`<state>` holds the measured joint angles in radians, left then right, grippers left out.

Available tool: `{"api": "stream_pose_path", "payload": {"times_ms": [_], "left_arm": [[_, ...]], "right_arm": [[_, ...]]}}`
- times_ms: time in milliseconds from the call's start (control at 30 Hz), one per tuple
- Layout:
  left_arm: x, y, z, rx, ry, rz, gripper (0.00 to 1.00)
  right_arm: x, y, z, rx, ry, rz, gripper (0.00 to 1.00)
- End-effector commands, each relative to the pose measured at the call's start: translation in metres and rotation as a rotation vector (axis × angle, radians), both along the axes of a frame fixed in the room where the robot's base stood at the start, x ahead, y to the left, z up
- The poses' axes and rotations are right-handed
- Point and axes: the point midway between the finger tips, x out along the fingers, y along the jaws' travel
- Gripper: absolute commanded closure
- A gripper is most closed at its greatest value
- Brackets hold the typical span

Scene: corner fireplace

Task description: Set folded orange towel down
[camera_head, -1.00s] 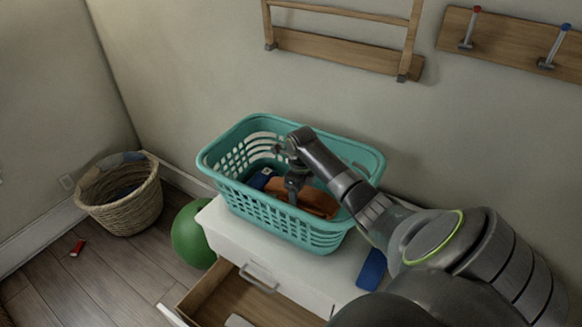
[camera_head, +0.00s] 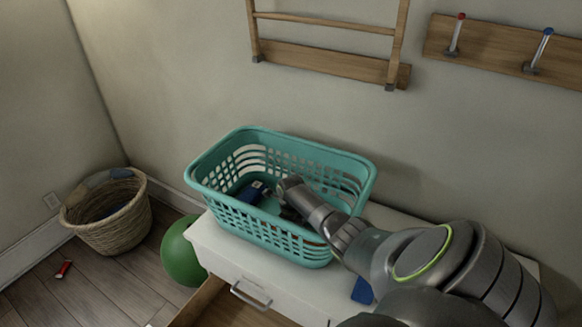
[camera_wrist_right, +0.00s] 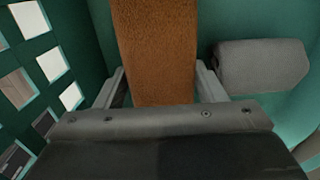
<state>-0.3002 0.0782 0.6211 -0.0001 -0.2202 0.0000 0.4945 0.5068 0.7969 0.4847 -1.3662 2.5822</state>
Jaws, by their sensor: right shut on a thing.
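The folded orange towel (camera_wrist_right: 153,50) shows in the right wrist view as a wide orange-brown band between the two fingers of my right gripper (camera_wrist_right: 160,88), which is shut on it. In the head view my right gripper (camera_head: 290,213) reaches down inside the teal laundry basket (camera_head: 243,214). There the towel is almost wholly hidden by my arm and the basket wall; only reddish bits show through the holes. I cannot tell whether the towel touches the basket floor. My left gripper is not in view.
The basket stands on a white cabinet (camera_head: 217,247) with an open drawer. A dark blue item (camera_head: 252,192) lies in the basket; a grey rounded thing (camera_wrist_right: 262,66) is beside the towel. A blue item (camera_head: 362,291) lies on the cabinet. A wicker basket (camera_head: 108,228) and green ball (camera_head: 180,255) stand left.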

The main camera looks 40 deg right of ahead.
Motion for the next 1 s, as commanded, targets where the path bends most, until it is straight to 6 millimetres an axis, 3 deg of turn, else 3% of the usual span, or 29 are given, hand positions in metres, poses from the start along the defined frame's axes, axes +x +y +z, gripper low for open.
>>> {"api": "stream_pose_path", "payload": {"times_ms": [467, 500, 533, 833, 1000], "left_arm": [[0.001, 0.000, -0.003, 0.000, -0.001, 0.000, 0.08], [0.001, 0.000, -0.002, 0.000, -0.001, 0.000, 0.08], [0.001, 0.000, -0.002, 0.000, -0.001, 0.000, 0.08], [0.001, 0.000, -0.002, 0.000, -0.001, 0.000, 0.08], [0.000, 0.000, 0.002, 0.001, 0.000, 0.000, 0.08]], "right_arm": [[0.000, 0.000, -0.009, -0.001, -0.001, 0.001, 0.65], [0.000, 0.000, -0.009, -0.001, 0.000, 0.001, 0.33], [0.000, 0.000, -0.009, -0.001, 0.000, 0.001, 0.29], [0.000, 0.000, -0.008, -0.001, 0.000, 0.001, 0.28], [0.000, 0.000, 0.004, -0.001, -0.003, 0.001, 0.28]]}}
